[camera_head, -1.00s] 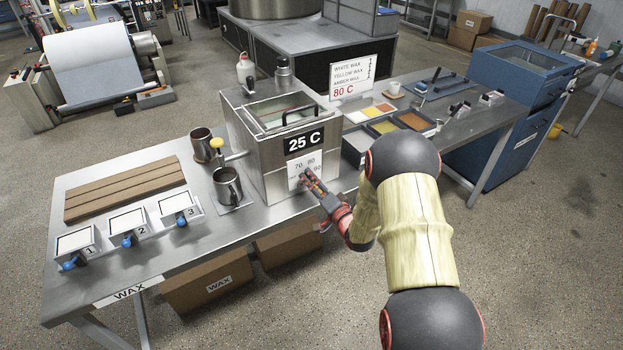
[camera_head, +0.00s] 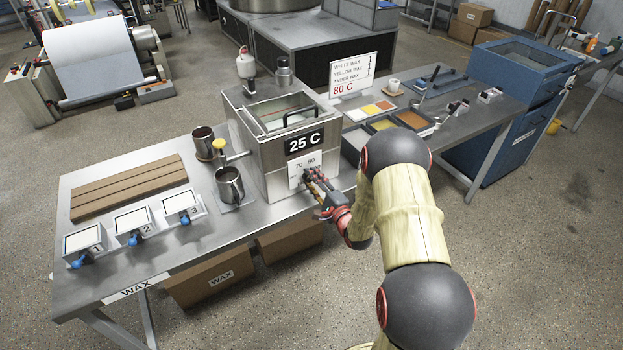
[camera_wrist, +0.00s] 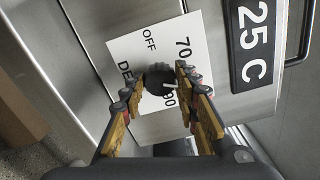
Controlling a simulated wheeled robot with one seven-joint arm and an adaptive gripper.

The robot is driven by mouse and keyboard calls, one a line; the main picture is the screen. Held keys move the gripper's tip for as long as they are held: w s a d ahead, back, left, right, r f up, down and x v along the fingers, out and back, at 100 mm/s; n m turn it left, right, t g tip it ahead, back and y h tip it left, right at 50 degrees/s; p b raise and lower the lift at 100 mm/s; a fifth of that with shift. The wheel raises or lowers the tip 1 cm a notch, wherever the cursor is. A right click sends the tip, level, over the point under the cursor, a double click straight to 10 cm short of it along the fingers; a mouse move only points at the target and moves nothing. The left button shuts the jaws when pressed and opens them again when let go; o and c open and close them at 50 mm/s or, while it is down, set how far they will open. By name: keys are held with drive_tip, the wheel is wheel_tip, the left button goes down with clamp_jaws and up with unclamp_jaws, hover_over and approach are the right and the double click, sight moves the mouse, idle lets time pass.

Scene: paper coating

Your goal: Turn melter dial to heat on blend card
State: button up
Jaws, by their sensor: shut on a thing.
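The melter (camera_head: 270,150) is a steel box on the table, and its display (camera_head: 304,143) reads 25 C. Below it is a white dial plate (camera_wrist: 118,48) with OFF, 70 and 90 legible; other print is partly covered. The dark round dial (camera_wrist: 158,76) sits on this plate, with a white mark towards the right finger. My gripper (camera_wrist: 157,80) is shut on the dial, one finger on each side. In the head view my gripper (camera_head: 314,180) is at the melter's front. The blend card (camera_head: 352,74) lists white, yellow and amber wax and shows 80 C in red.
Numbered boxes (camera_head: 133,222) and brown boards (camera_head: 128,187) lie farther left. Wax trays (camera_head: 411,119) are at the right, partly behind my arm.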

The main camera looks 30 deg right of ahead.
drive_tip(key=shift+m, duration=0.4)
drive_tip(key=o, duration=1.1)
drive_tip(key=shift+o, duration=0.2)
drive_tip(key=shift+s, duration=0.1)
drive_tip(key=s, duration=1.1)
drive_tip(key=shift+s+d, duration=0.25)
drive_tip(key=shift+s, duration=0.15)
